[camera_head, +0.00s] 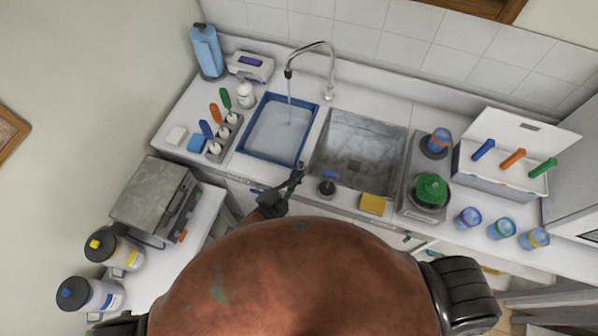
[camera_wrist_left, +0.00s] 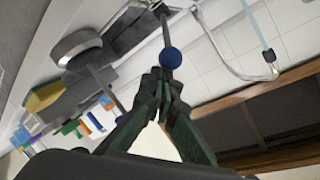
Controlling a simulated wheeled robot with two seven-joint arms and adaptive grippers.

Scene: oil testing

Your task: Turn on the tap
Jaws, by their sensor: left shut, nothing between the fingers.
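The curved metal tap (camera_head: 318,48) stands behind the sinks, and a thin stream of water falls from its spout into the blue-rimmed basin (camera_head: 268,155). The tap also shows in the left wrist view (camera_wrist_left: 226,66), upside down, with a pale blue stream. My left gripper (camera_head: 297,178) is shut and empty at the front edge, between the basin and the dark knob (camera_head: 327,188). In the left wrist view the shut fingertips (camera_wrist_left: 161,76) are at a blue ball (camera_wrist_left: 170,58) on a thin rod. I cannot tell whether they touch it. My right gripper is out of view.
A metal sink (camera_head: 370,140) lies right of the basin. A yellow sponge (camera_head: 372,204) sits at the front edge.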

